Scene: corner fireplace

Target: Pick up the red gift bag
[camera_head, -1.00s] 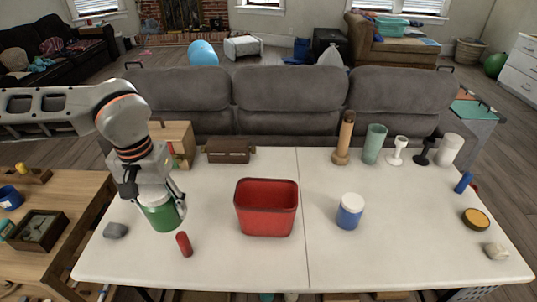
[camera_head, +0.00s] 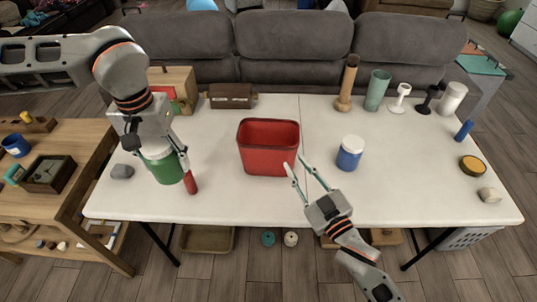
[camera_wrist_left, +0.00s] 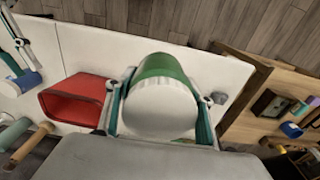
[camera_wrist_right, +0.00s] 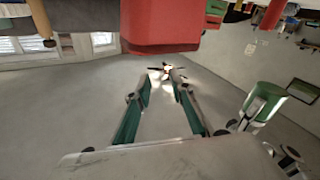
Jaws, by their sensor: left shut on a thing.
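The red bag (camera_head: 268,158) looks like an open-topped red container. It stands upright on the white table, left of the table's centre seam. It also shows in the left wrist view (camera_wrist_left: 72,108) and at the top of the right wrist view (camera_wrist_right: 165,28). My right gripper (camera_head: 294,162) is open and empty, its fingertips close to the bag's front right side; contact cannot be told. My left gripper (camera_head: 166,160) is shut on a green jar with a white lid (camera_wrist_left: 160,105), left of the bag.
A red cylinder (camera_head: 190,182) stands beside the green jar. A blue jar with a white lid (camera_head: 349,153) is right of the bag. A brown box (camera_head: 230,96) and several vases, including a green one (camera_head: 377,90), stand along the back. The front middle of the table (camera_head: 240,205) is clear.

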